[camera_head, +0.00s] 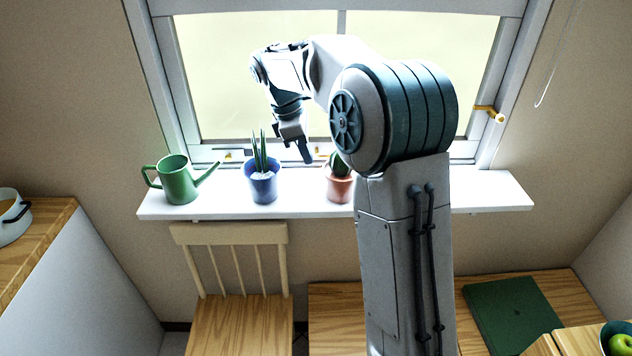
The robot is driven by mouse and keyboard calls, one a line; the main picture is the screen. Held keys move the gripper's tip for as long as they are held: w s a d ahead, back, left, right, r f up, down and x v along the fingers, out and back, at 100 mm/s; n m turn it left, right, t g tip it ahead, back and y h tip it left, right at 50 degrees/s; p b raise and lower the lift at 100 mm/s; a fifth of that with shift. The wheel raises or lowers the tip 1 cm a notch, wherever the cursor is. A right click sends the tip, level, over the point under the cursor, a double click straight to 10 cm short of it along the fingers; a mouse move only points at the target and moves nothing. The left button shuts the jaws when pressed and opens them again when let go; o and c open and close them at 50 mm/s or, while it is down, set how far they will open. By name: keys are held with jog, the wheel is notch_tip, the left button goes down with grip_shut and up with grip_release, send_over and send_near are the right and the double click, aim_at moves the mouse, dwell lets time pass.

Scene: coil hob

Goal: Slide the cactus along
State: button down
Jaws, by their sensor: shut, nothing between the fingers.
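The cactus is most likely the green plant in the terracotta pot (339,189) on the white windowsill (460,192). My arm hides its right side, so its full shape is unclear. A blue pot (264,187) with upright, pointed green leaves stands to its left, with a gap between the two pots. My gripper (305,156) is shut and empty. It points down between the two plants in the picture, nearer the terracotta pot. I cannot tell whether it touches that plant.
A green watering can (178,180) stands at the sill's left end, its spout towards the blue pot. The sill looks clear right of my arm. The window (250,80) is behind. A wooden chair (230,235) and a table with a green book (512,315) are below.

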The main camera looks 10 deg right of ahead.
aim_at(338, 178)
jog(key=shift+n, duration=0.3)
jog(key=x, duration=1)
jog(key=shift+w+f+p, duration=0.2)
jog(key=shift+w+p, duration=0.15)
jog(key=shift+w, duration=0.05)
jog(key=shift+d, duration=0.1)
